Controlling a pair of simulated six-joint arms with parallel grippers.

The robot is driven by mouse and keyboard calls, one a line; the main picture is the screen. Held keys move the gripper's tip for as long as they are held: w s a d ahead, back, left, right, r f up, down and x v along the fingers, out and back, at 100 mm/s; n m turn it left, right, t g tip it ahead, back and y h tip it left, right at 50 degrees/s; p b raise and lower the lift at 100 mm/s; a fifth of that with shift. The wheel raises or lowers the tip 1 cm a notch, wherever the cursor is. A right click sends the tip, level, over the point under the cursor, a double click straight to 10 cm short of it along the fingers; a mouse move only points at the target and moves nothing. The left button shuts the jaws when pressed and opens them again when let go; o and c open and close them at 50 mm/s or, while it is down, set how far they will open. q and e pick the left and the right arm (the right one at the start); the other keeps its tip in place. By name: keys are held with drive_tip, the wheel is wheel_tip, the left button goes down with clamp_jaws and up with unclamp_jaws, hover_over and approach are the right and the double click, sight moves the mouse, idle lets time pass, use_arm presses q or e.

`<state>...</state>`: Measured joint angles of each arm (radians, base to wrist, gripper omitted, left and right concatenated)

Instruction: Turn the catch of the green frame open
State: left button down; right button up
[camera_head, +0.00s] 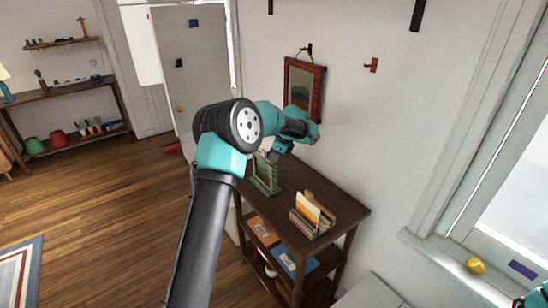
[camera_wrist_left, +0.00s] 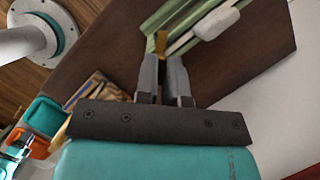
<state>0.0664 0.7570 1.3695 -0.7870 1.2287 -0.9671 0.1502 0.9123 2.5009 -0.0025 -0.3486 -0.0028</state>
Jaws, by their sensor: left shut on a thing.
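In the head view my left gripper (camera_head: 270,155) is small and dark, just above the frame. My right gripper does not show.
Upright cards in a holder (camera_head: 312,215) stand right of the frame on the shelf top (camera_head: 345,207). A red-framed picture (camera_head: 304,88) hangs on the wall behind. A yellow object (camera_head: 476,265) lies on the window sill. The shelf top's right end is clear.

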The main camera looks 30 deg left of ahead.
use_arm(q)
drive_tip(key=n+g, duration=0.1)
drive_tip(key=n, duration=0.1)
drive_tip(key=n+h, duration=0.1)
drive_tip(key=n, duration=0.2)
drive_tip(key=shift+w+n+g, duration=0.1)
drive_tip(key=shift+n+g, duration=0.2)
drive_tip(key=shift+g, duration=0.1)
drive_tip(key=shift+a+n+g+h, duration=0.15)
drive_tip(key=shift+n+h, duration=0.25)
drive_tip(key=shift+n, duration=0.65)
drive_tip(key=shift+d+n+g+h, duration=0.1)
drive_tip(key=shift+n+g+h, duration=0.25)
drive_tip(key=shift+n, duration=0.7)
drive_tip(key=c, duration=1.2)
unclamp_jaws()
